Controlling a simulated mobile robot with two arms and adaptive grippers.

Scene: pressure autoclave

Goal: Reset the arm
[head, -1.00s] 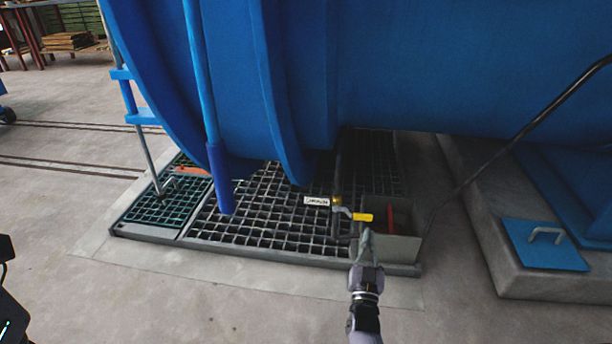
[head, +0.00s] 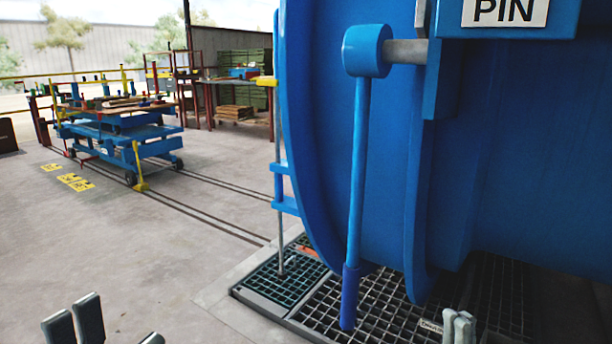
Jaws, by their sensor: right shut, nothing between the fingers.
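My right gripper (head: 458,328) shows only its light grey fingertips at the bottom edge, right of centre. They are together, with nothing held, in front of the floor grating. My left gripper (head: 120,326) shows as dark fingertips at the bottom left, spread apart with a gap between them and nothing seen in it. The rest of both grippers and both arms is below the picture.
The blue autoclave (head: 510,170) fills the right, with a blue lever (head: 356,190) hanging from its pin. Floor grating (head: 380,305) lies beneath. A blue cart (head: 115,140) stands on rails; open floor lies left.

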